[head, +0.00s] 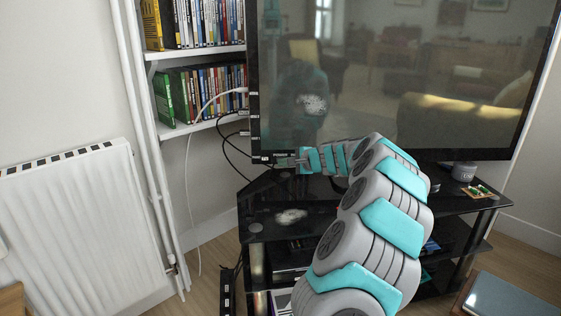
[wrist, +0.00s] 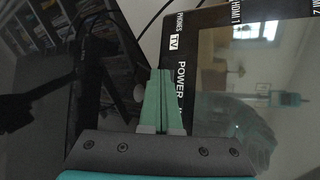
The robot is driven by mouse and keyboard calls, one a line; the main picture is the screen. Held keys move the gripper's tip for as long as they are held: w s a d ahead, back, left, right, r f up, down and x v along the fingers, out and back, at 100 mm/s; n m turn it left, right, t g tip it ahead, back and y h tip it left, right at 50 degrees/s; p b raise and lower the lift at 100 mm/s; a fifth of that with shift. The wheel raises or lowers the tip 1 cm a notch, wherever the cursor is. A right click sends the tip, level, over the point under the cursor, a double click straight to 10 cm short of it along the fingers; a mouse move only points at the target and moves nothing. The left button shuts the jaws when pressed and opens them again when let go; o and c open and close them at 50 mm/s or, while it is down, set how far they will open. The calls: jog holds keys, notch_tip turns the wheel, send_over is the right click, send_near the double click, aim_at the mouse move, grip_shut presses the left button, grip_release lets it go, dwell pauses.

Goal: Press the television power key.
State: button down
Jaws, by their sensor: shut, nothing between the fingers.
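The television (head: 390,75) stands on a black glass stand, its dark screen reflecting the room. In the wrist view its black bezel (wrist: 190,45) carries white lettering, including a POWER label (wrist: 182,78). My gripper (head: 280,161) is at the television's lower left corner. In the wrist view my gripper (wrist: 162,72) is shut and empty, its green fingertips beside the POWER label and overlapping the bezel edge. A small grey rounded thing (wrist: 138,93) shows just left of the fingers; I cannot tell whether it is the power key. Contact with the television cannot be told.
Cables (head: 190,150) hang from the television's left edge. Shelves of DVD cases (head: 205,92) stand behind on the left, and a white radiator (head: 70,215) is at the far left. The glass stand (head: 330,205) lies under my arm, with a small green board (head: 478,191) at its right.

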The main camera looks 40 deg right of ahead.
jog(key=shift+s, duration=0.1)
jog(key=shift+s+a, duration=0.4)
jog(key=shift+s, duration=0.15)
jog(key=shift+s+a, duration=0.1)
jog(key=shift+s+a+b, duration=0.35)
jog(key=shift+s+a, duration=0.4)
jog(key=shift+s, duration=0.2)
jog(key=shift+s+a+b, duration=0.3)
jog(key=shift+s+a, duration=0.4)
jog(key=shift+s, duration=0.25)
dwell(0.9)
